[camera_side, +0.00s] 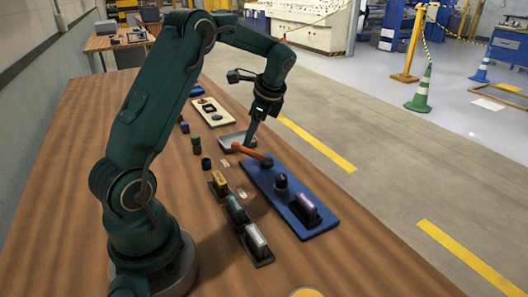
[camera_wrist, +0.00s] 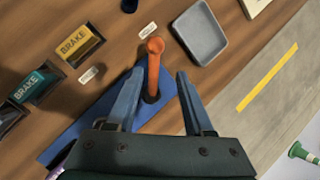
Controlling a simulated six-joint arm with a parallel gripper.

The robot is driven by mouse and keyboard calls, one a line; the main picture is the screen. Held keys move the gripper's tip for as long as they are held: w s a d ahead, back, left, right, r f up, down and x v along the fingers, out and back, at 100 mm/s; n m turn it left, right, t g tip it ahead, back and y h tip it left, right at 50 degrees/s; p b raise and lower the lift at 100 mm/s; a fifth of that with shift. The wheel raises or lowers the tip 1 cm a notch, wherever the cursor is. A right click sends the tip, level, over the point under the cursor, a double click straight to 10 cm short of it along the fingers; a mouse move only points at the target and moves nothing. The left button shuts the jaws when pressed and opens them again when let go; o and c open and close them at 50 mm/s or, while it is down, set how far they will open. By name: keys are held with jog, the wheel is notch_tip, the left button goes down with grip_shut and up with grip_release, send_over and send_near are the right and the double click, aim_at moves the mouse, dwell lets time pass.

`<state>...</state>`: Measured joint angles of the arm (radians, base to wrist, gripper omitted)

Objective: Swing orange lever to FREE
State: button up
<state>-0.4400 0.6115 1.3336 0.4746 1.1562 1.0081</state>
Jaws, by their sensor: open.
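The orange lever (camera_side: 250,153) is mounted on a blue plate (camera_side: 262,180); its knob end points left, over the plate's edge. In the wrist view, the lever (camera_wrist: 154,68) rises from a dark pivot on the blue plate (camera_wrist: 88,130), its round knob at the top. My gripper (camera_wrist: 159,74) is open, with one finger on each side of the lever and visible gaps, wider on the right. In the side view, my gripper (camera_side: 249,142) points down at the lever. Two small white labels (camera_wrist: 148,30) lie near the lever; their text is too small to read.
A grey tray (camera_wrist: 201,32) stands right of the knob. Yellow (camera_wrist: 77,42) and teal (camera_wrist: 36,82) blocks marked BRAKE sit left. A black knob (camera_side: 281,184) and purple-topped block (camera_side: 305,207) stand on the plate. The table's right edge is close by.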

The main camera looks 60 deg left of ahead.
aim_at(242, 147)
jog(key=shift+g, duration=0.3)
jog(key=x, duration=0.7)
jog(key=shift+s+d+f, duration=0.1)
jog(key=shift+s, duration=0.3)
grip_shut()
jog(key=shift+s, duration=0.1)
dwell(0.6)
